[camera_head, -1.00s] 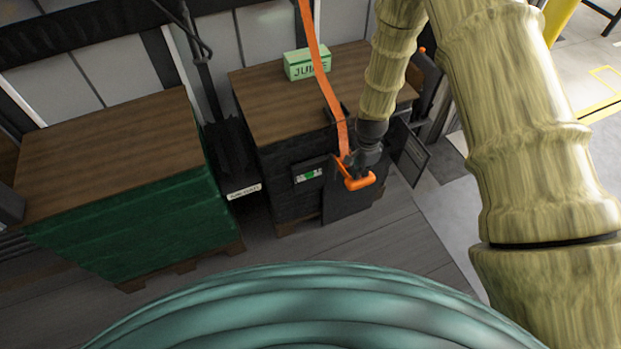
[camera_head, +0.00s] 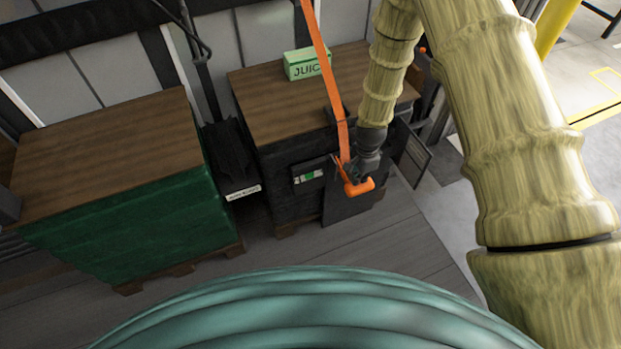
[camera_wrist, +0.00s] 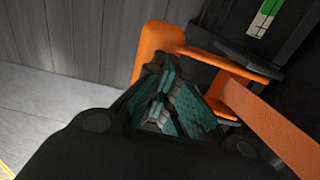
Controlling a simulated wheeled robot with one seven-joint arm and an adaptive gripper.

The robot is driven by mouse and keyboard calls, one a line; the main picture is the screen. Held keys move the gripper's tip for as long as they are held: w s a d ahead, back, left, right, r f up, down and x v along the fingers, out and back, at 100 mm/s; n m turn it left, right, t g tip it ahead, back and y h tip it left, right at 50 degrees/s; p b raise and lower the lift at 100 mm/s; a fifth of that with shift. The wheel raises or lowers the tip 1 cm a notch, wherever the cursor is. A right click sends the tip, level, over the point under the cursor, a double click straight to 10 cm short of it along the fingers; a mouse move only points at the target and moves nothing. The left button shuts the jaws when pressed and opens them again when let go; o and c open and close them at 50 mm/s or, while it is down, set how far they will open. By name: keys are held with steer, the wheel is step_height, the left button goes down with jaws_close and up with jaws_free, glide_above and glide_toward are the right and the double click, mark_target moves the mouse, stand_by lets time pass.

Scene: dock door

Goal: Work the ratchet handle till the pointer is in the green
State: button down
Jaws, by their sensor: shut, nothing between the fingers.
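The orange ratchet handle (camera_head: 358,187) hangs at the front of the dark wrapped load, at the lower end of an orange strap (camera_head: 322,62). My gripper (camera_head: 352,174) is right at the handle; in the wrist view its teal-padded fingers (camera_wrist: 168,108) are shut with nothing between them, beside the orange handle (camera_wrist: 154,52). Whether they touch it, I cannot tell. The gauge (camera_head: 309,176) with a green band and a white part is left of the handle; it also shows in the wrist view (camera_wrist: 264,18). The pointer is too small to make out.
A green box marked JUICE (camera_head: 306,64) sits on the dark load's wooden top (camera_head: 270,95). A green wrapped load (camera_head: 140,225) stands to the left, with a narrow gap and a white label (camera_head: 243,193) between. Grey floor is clear in front.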

steer(key=shift+r+p, duration=2.1)
steer(key=shift+r, duration=1.1)
steer(key=shift+f, duration=0.2)
steer(key=shift+f+b, duration=1.75)
steer(key=shift+f, duration=1.45)
steer(key=shift+r, duration=0.25)
steer(key=shift+r+p, duration=2.25)
steer(key=shift+r, duration=0.9)
steer(key=shift+f, duration=0.15)
